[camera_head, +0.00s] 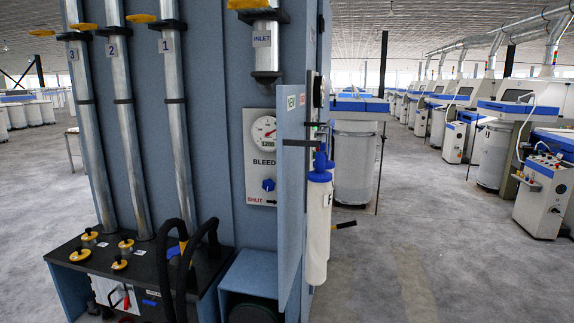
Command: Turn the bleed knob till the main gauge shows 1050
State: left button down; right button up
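The bleed knob (268,185) is a small blue knob on a light panel (256,172) fixed to the blue-grey cabinet wall. The word BLEED is above it, and SHUT with an arrow pointing right is below it. The main gauge (264,130) is a round white dial with some red on it, just above the knob. An open blue-grey door (291,200) stands close to the right of both and covers the panel's right edge. Neither of my grippers is in view.
A white cylinder with a blue top (318,215) hangs beyond the door. Pipes marked 1, 2, 3 and INLET (265,45) run down the cabinet. A black bench (140,270) with brass-coloured valves and black hoses (165,260) juts out at lower left.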

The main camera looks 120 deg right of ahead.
aim_at(268, 185)
jog(key=z, duration=3.9)
jog(key=i, duration=1.65)
